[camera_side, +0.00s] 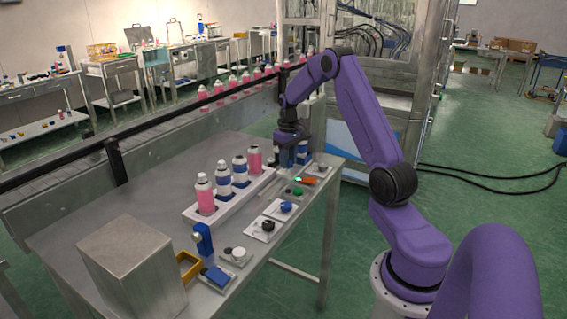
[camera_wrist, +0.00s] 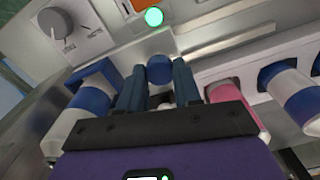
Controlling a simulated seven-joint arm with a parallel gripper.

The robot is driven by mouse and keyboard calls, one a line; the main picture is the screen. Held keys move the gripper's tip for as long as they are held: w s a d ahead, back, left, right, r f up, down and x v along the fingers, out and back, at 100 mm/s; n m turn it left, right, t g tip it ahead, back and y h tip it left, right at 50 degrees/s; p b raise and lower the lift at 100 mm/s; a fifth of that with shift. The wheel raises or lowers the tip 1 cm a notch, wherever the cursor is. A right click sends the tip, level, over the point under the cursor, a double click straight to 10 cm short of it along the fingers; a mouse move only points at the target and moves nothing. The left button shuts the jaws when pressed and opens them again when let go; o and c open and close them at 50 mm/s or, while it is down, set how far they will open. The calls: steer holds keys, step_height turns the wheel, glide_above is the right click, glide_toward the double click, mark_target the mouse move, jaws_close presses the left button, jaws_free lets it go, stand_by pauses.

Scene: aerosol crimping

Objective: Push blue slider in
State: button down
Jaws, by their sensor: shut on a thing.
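My gripper (camera_wrist: 159,80) points down at the far end of the bench, and its blue fingers stand on either side of a round blue knob. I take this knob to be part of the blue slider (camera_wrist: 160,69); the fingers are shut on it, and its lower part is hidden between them. In the side view my gripper (camera_side: 291,150) is beyond the bottle rack, where the slider cannot be told apart from the fingers. A lit green lamp (camera_wrist: 154,16) is just past the knob.
A white rack (camera_side: 232,200) holds pink and white-and-blue bottles close beside my gripper. A blue-and-white cylinder (camera_wrist: 92,92) is on its other side. Dials and switches line the bench's near edge, including a grey dial (camera_wrist: 57,23). A metal box (camera_side: 130,270) stands at the near end.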

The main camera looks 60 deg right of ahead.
steer(key=shift+d+r, duration=0.1)
steer(key=shift+d, duration=0.25)
steer(key=c, duration=0.8)
jaws_free()
steer(key=shift+a, duration=0.1)
steer(key=shift+r, duration=0.15)
step_height(320, 180, up, 17)
